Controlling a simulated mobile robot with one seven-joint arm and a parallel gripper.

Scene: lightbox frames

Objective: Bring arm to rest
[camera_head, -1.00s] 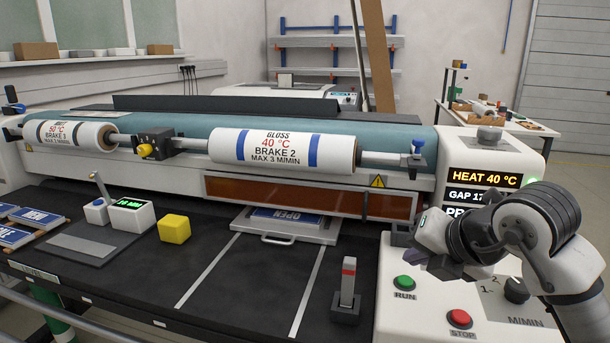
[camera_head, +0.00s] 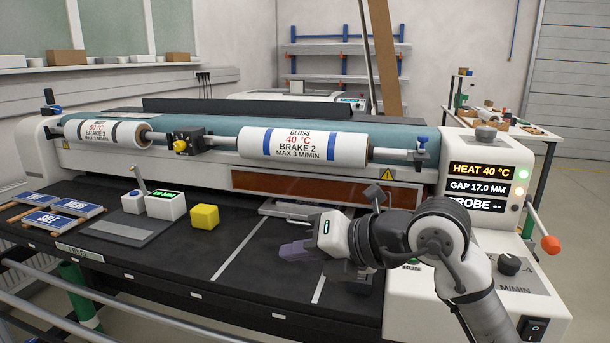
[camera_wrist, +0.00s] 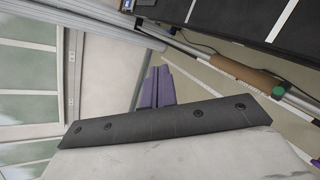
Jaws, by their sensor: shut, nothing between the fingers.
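My gripper (camera_head: 292,250) hangs over the right part of the machine's black feed table (camera_head: 240,235), its purple fingers pointing left. In the wrist view the two purple fingers (camera_wrist: 155,88) lie side by side, shut with nothing between them. My arm comes in from the lower right and hides part of the control panel, including the stop button, and most of the tray under the orange window. I cannot tell whether the gripper touches anything; it appears to be above the table.
The laminator carries a gloss roll (camera_head: 302,146) and a second roll (camera_head: 113,132). A yellow cube (camera_head: 205,217), a white gauge box (camera_head: 165,205) and several blue cards (camera_head: 42,220) are on the table's left. A red-knobbed lever (camera_head: 550,244) stands right of the panel. The front-middle tabletop is clear.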

